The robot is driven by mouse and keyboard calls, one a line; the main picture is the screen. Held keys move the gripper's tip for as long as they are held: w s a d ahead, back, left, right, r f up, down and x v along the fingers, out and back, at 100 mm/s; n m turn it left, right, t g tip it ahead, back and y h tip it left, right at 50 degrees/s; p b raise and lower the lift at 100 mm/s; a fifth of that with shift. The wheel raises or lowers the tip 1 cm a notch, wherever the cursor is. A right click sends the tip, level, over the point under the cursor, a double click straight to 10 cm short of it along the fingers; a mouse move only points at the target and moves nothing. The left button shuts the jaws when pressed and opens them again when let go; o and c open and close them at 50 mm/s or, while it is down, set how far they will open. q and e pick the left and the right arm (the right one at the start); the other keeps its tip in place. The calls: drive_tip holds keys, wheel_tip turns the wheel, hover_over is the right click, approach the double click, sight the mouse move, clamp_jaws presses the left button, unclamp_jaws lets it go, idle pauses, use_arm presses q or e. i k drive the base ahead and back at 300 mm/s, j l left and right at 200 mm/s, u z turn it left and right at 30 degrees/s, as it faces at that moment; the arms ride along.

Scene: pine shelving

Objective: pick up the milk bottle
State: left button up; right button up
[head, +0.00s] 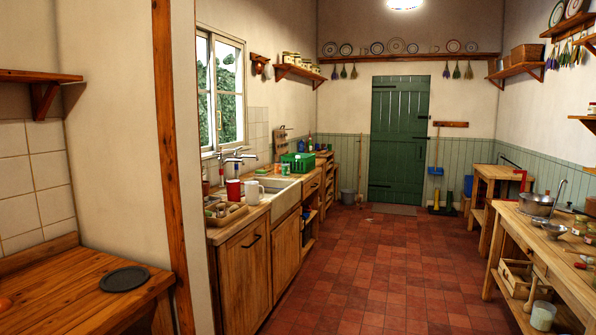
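I cannot make out a milk bottle for certain in the head view. Small upright items stand by the green crate (297,163) at the far end of the left counter, too small to tell what they are. A red cup (233,191) and a white mug (252,193) stand near the sink (280,191). Neither of my grippers is in view.
A wooden worktop (60,291) with a dark round plate (124,279) is close at left, beside a wall post (172,150). A workbench (540,255) with a metal pot (536,205) runs along the right. The red tiled floor (370,260) between is clear to the green door (399,140).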

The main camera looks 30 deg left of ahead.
sight(297, 164)
drive_tip(key=u, duration=0.6)
drive_tip(key=i+u, duration=0.35)
drive_tip(key=i, duration=0.15)
drive_tip(key=i+u, duration=0.35)
drive_tip(key=i+l+u, duration=0.2)
drive_tip(key=i+u, duration=0.15)
drive_tip(key=i, duration=0.25)
drive_tip(key=i+l, duration=0.45)
drive_tip(key=i, duration=0.25)
drive_tip(key=i+l+u, duration=0.15)
drive_tip(key=i+l, duration=0.3)
drive_tip(key=i, duration=0.3)
drive_tip(key=i+l, duration=0.5)
drive_tip(key=i, duration=0.15)
drive_tip(key=i+l, duration=0.2)
drive_tip(key=l, duration=0.2)
drive_tip(key=i+l, duration=0.25)
drive_tip(key=l, duration=0.2)
drive_tip(key=i+l, duration=0.2)
drive_tip(key=l, duration=0.2)
drive_tip(key=i+l, duration=0.25)
drive_tip(key=l, duration=0.2)
